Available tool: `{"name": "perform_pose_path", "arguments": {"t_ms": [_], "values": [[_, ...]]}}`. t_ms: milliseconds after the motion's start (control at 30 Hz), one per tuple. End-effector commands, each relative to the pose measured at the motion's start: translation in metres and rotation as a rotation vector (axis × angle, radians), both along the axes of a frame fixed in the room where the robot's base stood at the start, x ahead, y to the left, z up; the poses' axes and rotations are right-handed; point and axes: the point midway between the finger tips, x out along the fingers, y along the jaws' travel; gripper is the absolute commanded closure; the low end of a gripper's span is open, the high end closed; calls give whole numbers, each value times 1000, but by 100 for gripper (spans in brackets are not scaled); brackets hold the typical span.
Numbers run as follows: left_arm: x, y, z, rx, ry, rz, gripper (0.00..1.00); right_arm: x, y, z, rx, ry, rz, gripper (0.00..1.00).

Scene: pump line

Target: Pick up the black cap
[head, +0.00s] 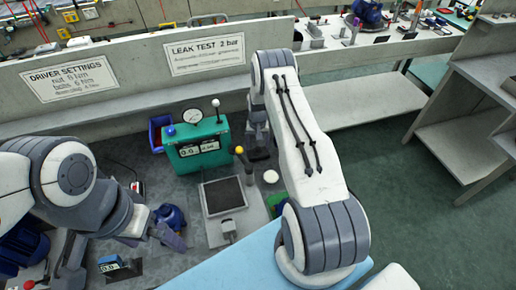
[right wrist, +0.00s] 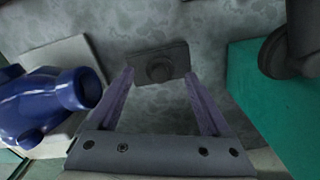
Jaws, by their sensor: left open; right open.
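In the right wrist view, a dark round piece that looks like the black cap (right wrist: 159,68) sits on a small dark rectangular plate on a mottled grey surface. My right gripper (right wrist: 158,75) is open, with its purple fingers on either side of the cap in the picture. I cannot tell how far above it they are. In the head view my right gripper (head: 258,152) is small and dark beside the green tester, and I cannot make out the cap there. My left gripper (head: 170,238) is open beside a blue pump body (head: 172,216).
The green tester (head: 197,145) with a gauge stands behind the right gripper's left side. A dark square pad (head: 223,195) lies in front of it. In the right wrist view a blue pump part (right wrist: 45,105) is at left and a green block (right wrist: 270,110) at right.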

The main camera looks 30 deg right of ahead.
Motion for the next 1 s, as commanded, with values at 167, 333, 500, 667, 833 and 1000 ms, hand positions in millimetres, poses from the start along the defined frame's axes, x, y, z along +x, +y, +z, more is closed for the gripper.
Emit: {"name": "perform_pose_path", "arguments": {"t_ms": [167,333,500,667,833,1000], "values": [[0,0,4,0,0,0,0,0,0,-12,-1,-1,0,18],[0,0,3,0,0,0,0,0,0,-13,-1,-1,0,18],[0,0,3,0,0,0,0,0,0,-12,-1,-1,-1,68],[0,0,3,0,0,0,0,0,0,-12,0,0,-1,100],[0,0,3,0,0,0,0,0,0,-12,0,0,-1,100],[0,0,1,0,0,0,0,0,0,-8,-1,-1,-1,100]]}}
